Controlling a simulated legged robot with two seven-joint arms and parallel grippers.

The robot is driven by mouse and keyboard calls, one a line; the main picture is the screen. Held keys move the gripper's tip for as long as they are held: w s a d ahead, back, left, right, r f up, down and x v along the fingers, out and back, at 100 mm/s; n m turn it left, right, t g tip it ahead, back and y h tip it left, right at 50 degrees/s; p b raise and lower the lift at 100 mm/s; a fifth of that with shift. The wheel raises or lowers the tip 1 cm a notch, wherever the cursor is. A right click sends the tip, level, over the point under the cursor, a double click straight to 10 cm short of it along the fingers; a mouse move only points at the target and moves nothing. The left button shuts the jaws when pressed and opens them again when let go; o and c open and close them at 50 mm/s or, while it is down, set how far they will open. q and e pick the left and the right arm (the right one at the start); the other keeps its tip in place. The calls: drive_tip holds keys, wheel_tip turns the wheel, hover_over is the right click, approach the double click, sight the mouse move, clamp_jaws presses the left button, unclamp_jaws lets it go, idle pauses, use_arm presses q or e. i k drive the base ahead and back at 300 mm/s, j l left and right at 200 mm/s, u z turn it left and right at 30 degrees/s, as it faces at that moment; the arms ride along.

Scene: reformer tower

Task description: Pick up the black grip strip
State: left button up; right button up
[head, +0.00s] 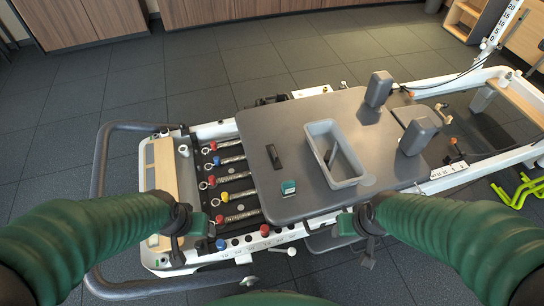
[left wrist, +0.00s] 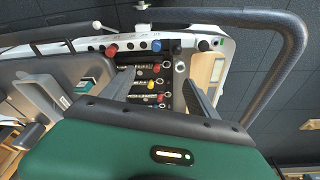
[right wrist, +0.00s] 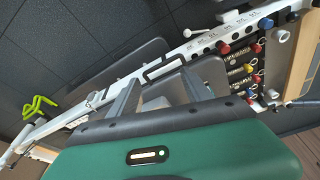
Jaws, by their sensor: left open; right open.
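A black strip (head: 274,157) lies flat on the grey carriage top (head: 260,130), left of a grey tray (head: 318,168). My left gripper (head: 180,225) is open and empty over the left end of the machine, left of and nearer than the strip. In the left wrist view its fingers (left wrist: 165,92) are spread apart. My right gripper (head: 367,228) is open and empty by the near edge of the carriage. Its spread fingers show in the right wrist view (right wrist: 160,92).
Two grey shoulder rests (head: 378,88) (head: 418,136) stand up at the right. Springs with coloured knobs (head: 224,197) lie left of the carriage. A curved bar (head: 100,175) bounds the left end.

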sight(274, 158)
drive_tip(key=k+u, duration=0.2)
drive_tip(key=u, duration=0.15)
drive_tip(key=k+j+u, duration=0.1)
drive_tip(key=k+u, duration=0.25)
drive_tip(key=k+j+u, duration=0.1)
drive_tip(key=u, duration=0.2)
drive_tip(key=i+l+u, duration=0.2)
drive_tip(key=l+u, duration=0.25)
drive_tip(key=l, duration=0.45)
drive_tip(key=l+u, duration=0.45)
drive_tip(key=l, duration=0.45)
